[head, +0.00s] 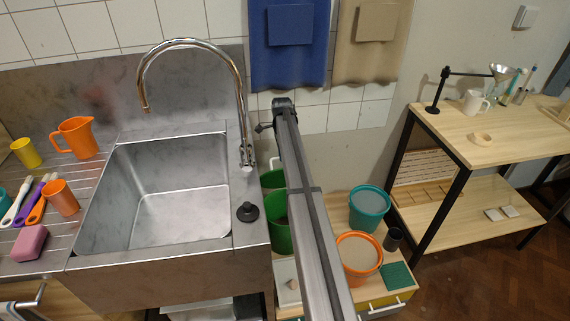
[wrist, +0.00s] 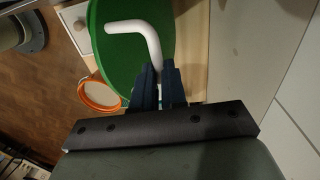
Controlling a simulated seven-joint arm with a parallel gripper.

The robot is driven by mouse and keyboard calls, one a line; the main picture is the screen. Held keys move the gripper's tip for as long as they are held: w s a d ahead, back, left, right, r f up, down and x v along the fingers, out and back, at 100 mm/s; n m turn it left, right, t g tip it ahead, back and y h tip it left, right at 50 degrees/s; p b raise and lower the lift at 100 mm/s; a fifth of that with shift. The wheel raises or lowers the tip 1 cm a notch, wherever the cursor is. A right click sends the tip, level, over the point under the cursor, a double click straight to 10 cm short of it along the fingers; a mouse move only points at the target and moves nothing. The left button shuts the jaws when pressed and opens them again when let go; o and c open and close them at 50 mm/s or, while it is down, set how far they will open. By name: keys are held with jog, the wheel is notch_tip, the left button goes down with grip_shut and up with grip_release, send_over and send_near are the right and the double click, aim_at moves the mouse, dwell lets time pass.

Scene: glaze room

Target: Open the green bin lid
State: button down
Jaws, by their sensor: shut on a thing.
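The green lid (wrist: 118,58) fills the upper middle of the wrist view, with a bent white handle (wrist: 150,40) across it. My gripper (wrist: 158,72) has its dark blue fingers shut on the end of the white handle. In the head view the green bin (head: 278,236) stands right of the sink, partly behind my arm. A green piece (head: 271,179) with a bit of white handle (head: 274,162) shows just above it. The lid's exact angle and any gap to the bin are hard to tell. My gripper is hidden behind my arm there.
An orange bucket (head: 360,257), a teal bucket (head: 369,207) and a dark cup (head: 394,238) stand right of my arm on a low wooden cabinet. The steel sink (head: 180,205) with its tall tap (head: 243,110) borders on the left. A tiled wall (head: 330,117) is behind.

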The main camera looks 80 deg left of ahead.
jog(key=shift+a+f+h, duration=0.25)
jog(key=shift+a+h, duration=0.15)
jog(key=shift+a, duration=0.35)
jog(key=shift+a+f+h, duration=0.2)
jog(key=shift+a+h, duration=0.2)
jog(key=shift+a, duration=0.35)
jog(key=c, duration=1.4)
grip_release()
jog(key=shift+o, duration=1.2)
jog(key=shift+r, duration=0.2)
jog(key=d+v, duration=0.2)
jog(key=v, duration=0.7)
jog(key=shift+r, duration=0.6)
